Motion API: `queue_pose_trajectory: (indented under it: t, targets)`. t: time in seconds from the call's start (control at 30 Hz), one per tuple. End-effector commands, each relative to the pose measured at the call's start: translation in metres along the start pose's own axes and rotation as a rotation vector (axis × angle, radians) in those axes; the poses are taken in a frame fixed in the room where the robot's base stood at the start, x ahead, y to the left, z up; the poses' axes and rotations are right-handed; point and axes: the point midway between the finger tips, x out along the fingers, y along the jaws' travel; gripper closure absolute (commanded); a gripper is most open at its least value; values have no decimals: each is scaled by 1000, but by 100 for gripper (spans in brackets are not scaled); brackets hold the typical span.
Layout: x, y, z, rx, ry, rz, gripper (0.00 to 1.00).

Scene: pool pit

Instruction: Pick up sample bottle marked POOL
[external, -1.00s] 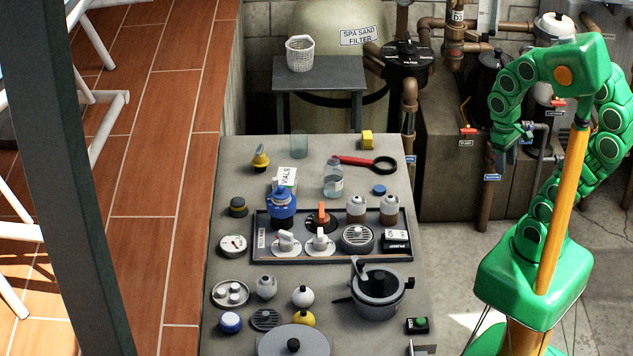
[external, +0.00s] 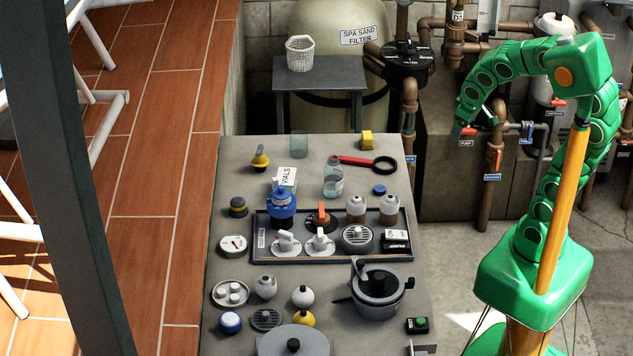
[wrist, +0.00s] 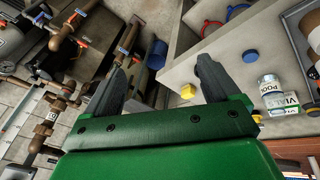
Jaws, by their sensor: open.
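The sample bottle (external: 333,178) is clear with a pale label and stands upright on the bench, left of the magnifier. Its lettering is too small to read in the external view. In the wrist view the bottle (wrist: 269,84) is at the right, with a label reading POOL. My gripper (external: 460,128) is in the air beyond the bench's right edge, well to the right of the bottle. In the wrist view my gripper (wrist: 166,64) has its two fingers spread, with nothing between them.
A box marked VIALS (external: 287,177) stands left of the bottle. The red-handled magnifier (external: 385,165), a blue cap (external: 379,190) and a yellow block (external: 367,140) lie nearby. A tray (external: 262,257) with knobs and jars is in front. Pipes (external: 410,100) stand beyond the bench.

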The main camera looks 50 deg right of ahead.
Motion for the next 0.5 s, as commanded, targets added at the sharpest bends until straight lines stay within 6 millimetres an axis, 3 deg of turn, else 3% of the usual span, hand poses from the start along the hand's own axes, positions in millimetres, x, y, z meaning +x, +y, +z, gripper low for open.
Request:
queue_pose_trajectory:
  t: [0.1,0.27,0.5]
  targets:
    - [17,12,-47,-41,106,45,11]
    - [38,20,-103,-111,242,78,11]
    - [67,7,-178,-246,439,59,11]
